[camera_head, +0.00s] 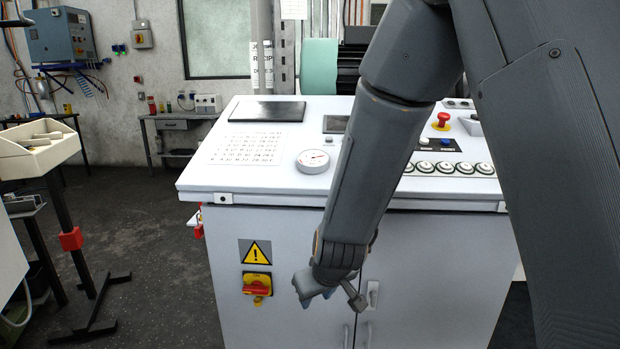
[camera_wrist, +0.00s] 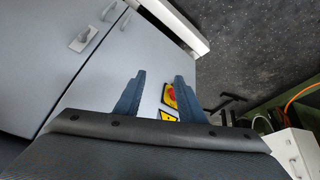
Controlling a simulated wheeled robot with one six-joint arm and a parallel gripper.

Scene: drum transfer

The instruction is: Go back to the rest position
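My gripper (camera_head: 328,297) hangs at the end of my arm, low in front of the white control cabinet (camera_head: 300,236), to the right of its red and yellow rotary switch (camera_head: 257,287). In the wrist view, the two blue fingers of my gripper (camera_wrist: 158,97) stand apart with nothing between them held. The red and yellow switch (camera_wrist: 170,94) shows behind the gap between the fingers. The gripper looks apart from the cabinet front.
A stand with a beige bin (camera_head: 38,150) is at the left. Dark floor (camera_head: 150,235) between stand and cabinet is clear.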

